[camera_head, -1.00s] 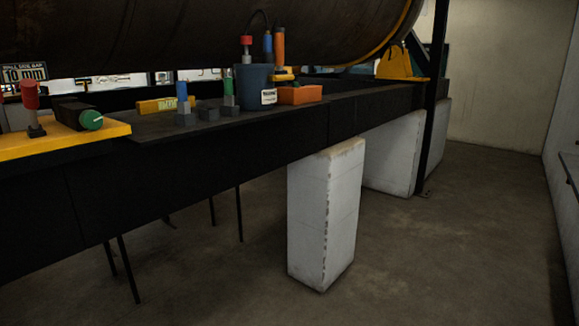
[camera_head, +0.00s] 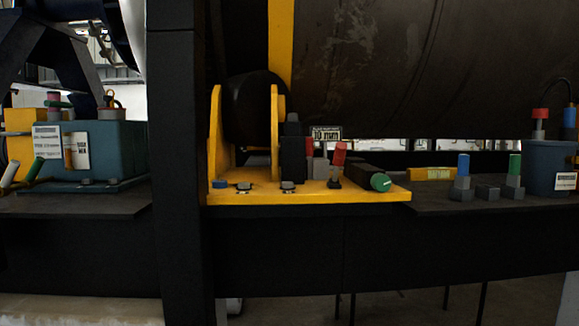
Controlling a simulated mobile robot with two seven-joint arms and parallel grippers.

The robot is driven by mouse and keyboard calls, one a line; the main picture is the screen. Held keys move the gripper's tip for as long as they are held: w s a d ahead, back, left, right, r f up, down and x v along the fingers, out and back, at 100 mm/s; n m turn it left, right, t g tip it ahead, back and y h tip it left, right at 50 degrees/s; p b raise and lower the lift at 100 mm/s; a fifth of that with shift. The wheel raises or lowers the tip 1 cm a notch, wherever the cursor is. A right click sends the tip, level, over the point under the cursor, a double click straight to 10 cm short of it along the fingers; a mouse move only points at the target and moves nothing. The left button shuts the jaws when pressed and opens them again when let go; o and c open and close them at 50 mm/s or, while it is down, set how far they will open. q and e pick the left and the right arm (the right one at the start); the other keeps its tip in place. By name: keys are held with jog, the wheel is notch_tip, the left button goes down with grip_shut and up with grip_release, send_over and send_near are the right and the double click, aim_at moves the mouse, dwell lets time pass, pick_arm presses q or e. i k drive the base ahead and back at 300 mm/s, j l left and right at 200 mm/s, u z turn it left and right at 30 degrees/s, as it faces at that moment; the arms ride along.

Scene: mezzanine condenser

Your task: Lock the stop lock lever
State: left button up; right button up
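A red-handled lever (camera_head: 338,156) stands slightly tilted on a yellow base plate (camera_head: 320,196) near the middle of the head view. It looks like the stop lock lever, but no label on it confirms this. To its right lies a dark cylinder with a green end knob (camera_head: 380,181). To its left are a black upright block (camera_head: 293,155) and a yellow bracket (camera_head: 215,140) around a black roller (camera_head: 252,110). Neither of my grippers is in view.
A large dark drum (camera_head: 400,70) hangs above the bench. At right stand blue and green handled pieces and a blue bucket (camera_head: 545,165). A black post (camera_head: 180,150) separates a teal box (camera_head: 105,150) with several levers at left. The bench front (camera_head: 330,240) is clear.

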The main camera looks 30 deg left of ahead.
aim_at(341, 147)
jog(key=j+u, duration=0.1)
jog(key=u, duration=0.6)
